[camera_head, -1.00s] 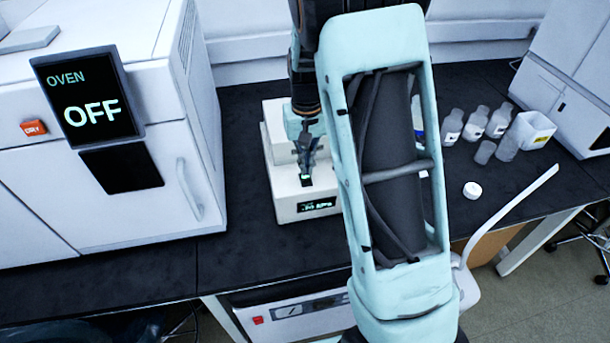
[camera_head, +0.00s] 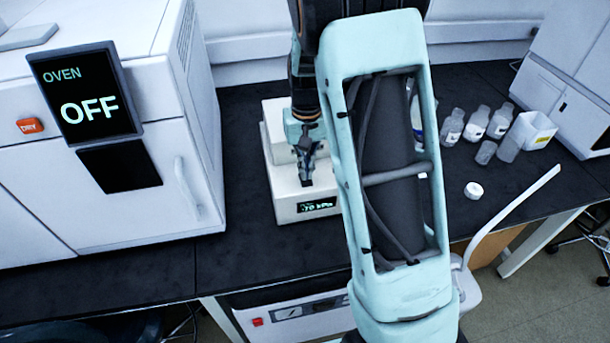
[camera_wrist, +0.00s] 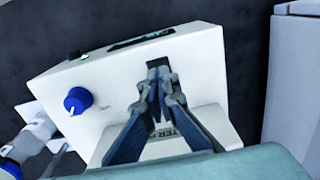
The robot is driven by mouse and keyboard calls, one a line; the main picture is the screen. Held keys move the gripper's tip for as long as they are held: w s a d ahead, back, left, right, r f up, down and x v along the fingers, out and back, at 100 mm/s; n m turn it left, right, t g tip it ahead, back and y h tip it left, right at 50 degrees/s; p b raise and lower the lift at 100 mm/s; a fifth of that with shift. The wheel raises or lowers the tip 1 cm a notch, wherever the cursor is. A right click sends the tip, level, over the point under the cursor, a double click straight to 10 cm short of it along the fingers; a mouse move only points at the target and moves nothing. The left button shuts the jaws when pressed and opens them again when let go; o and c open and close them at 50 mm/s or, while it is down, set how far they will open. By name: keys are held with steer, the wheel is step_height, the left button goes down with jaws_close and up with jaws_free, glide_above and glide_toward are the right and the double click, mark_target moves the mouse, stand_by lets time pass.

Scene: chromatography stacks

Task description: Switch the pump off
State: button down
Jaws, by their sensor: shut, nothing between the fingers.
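The pump is a white box (camera_head: 285,203) on the dark bench, with a lit display (camera_head: 317,206) on its front that seems to read "-70 kPa". In the wrist view its white top (camera_wrist: 115,90) carries a blue knob (camera_wrist: 77,100), and the display (camera_wrist: 140,40) shows edge-on. A small dark switch (camera_wrist: 157,63) lies at my fingertips, partly covered by them; its position cannot be told. My gripper (camera_head: 306,182) is shut and empty, pointing down onto the pump's top near the front edge. It also shows in the wrist view (camera_wrist: 158,72). Touching or just apart cannot be told.
A white oven (camera_head: 150,60) reading OFF stands close on the left. Several bottles (camera_head: 475,122), a white cap (camera_head: 473,190) and an open white box (camera_head: 532,130) stand to the right. The bench (camera_head: 240,255) is clear in front of the pump.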

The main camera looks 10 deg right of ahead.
steer(key=shift+f+b, duration=0.35)
steer(key=shift+f, duration=0.1)
steer(key=shift+r, duration=0.15)
steer(key=shift+r+p, duration=2.6)
steer(key=shift+r, duration=0.8)
